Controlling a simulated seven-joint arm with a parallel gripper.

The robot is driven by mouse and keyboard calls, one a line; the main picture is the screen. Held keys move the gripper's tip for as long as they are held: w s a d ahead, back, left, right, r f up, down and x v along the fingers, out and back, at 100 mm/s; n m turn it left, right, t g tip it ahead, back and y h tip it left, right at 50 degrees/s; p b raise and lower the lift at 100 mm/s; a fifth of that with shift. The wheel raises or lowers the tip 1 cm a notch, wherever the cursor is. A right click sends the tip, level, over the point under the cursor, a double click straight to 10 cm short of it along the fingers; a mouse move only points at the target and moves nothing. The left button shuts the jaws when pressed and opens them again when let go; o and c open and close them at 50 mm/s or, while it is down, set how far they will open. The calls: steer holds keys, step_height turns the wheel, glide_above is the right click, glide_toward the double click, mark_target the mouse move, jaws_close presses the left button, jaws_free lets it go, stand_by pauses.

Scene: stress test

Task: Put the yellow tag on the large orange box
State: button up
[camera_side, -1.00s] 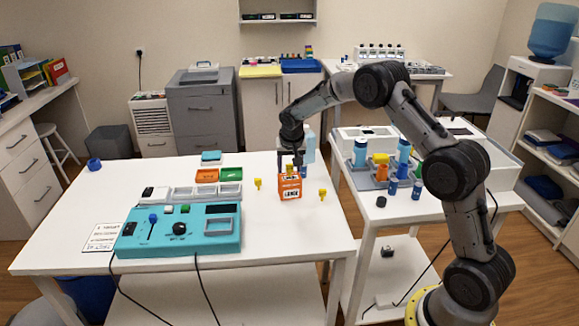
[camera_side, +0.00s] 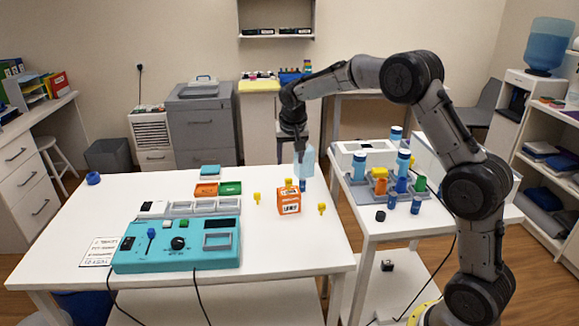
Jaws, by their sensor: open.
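The large orange box (camera_side: 289,204) stands upright near the middle right of the white table, with a white label on its front. A yellow tag (camera_side: 289,184) sits at the top of this box and appears to touch it. My gripper (camera_side: 299,150) is open, above and slightly right of the box, apart from the tag. Its fingertips are small and hard to make out against a pale blue translucent object (camera_side: 306,163). A second yellow tag (camera_side: 257,198) stands left of the box and a third yellow tag (camera_side: 322,208) right of it.
A teal control panel (camera_side: 178,246) with grey trays (camera_side: 180,208) lies to the left. Small orange (camera_side: 206,190) and green (camera_side: 231,188) boxes are behind. A side table at right holds a grey rack (camera_side: 365,190) with blue bottles. The table's front right is clear.

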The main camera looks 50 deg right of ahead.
steer(key=s+a+r+n+t+y, duration=0.1)
steer(key=s+a+r+n, duration=0.1)
steer(key=s+a+r, duration=0.4)
steer(key=s+a+r+n, duration=0.2)
steer(key=s+a+r, duration=0.15)
steer(key=s, duration=0.55)
steer(key=s+a+f+n+y, duration=0.1)
steer(key=s+a+n, duration=0.1)
steer(key=s, duration=0.8)
steer(key=s+a+f+n+t+y, duration=0.1)
steer(key=s+a+n, duration=0.2)
steer(key=s, duration=0.8)
steer(key=shift+a+f, duration=0.25)
steer(key=shift+a, duration=0.7)
